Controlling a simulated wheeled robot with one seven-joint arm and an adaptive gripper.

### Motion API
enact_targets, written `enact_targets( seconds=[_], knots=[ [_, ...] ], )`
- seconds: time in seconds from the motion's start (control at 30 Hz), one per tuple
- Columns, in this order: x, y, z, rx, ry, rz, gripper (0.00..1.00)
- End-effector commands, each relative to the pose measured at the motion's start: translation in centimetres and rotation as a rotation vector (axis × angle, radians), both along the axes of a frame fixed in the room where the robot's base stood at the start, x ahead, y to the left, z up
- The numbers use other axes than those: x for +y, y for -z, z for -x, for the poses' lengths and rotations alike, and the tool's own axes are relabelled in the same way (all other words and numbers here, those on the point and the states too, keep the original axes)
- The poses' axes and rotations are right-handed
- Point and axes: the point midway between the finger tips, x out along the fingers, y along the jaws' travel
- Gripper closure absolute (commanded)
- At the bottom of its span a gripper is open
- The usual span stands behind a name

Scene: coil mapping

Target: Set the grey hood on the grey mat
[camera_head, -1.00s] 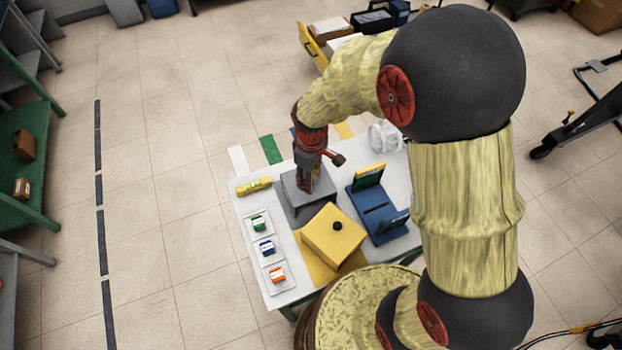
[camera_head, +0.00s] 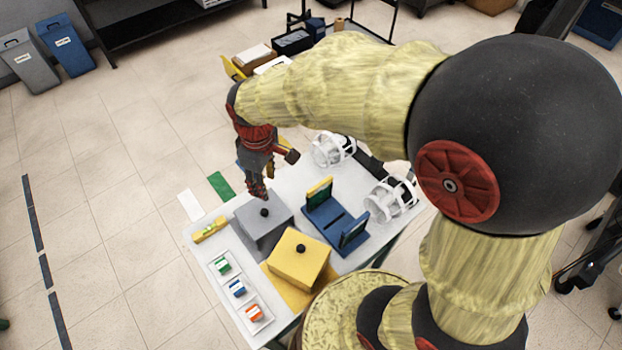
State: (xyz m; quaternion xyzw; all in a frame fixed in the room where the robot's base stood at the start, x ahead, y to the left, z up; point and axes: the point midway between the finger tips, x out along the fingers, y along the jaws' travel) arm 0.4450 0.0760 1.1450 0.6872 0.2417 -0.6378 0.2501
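The grey hood (camera_head: 258,222), a box-like cover with a black knob (camera_head: 264,211) on top, stands upright on the left part of the white table. It sits on the grey mat (camera_head: 245,238), of which only a thin dark border shows, so its exact alignment is hard to judge. My gripper (camera_head: 259,194) points down just above and behind the knob. The knob shows clear below the fingertips, and nothing hangs from the gripper. The fingers are too small and dark to tell how far apart they are.
A yellow hood (camera_head: 298,262) on a yellow mat (camera_head: 287,290) stands close in front. A blue stand (camera_head: 336,222) is to the right, with white wire-framed objects (camera_head: 390,197) beyond. Small labelled coils (camera_head: 237,288) line the left edge, near a yellow level (camera_head: 210,230).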

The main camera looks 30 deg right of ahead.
Motion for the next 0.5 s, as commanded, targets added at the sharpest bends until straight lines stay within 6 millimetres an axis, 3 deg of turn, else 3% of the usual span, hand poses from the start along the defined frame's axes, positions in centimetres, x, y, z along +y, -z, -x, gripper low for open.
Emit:
enact_targets(
  seconds=[0.03, 0.2, 0.5],
  knots=[
    [-0.8, -2.1, 0.7, -0.039, 0.050, -0.010, 0.61],
    [-3.2, -7.5, 4.1, -0.146, 0.238, -0.047, 0.61],
    [-6.4, -13.3, 11.2, -0.320, 0.545, -0.134, 0.61]
  ],
)
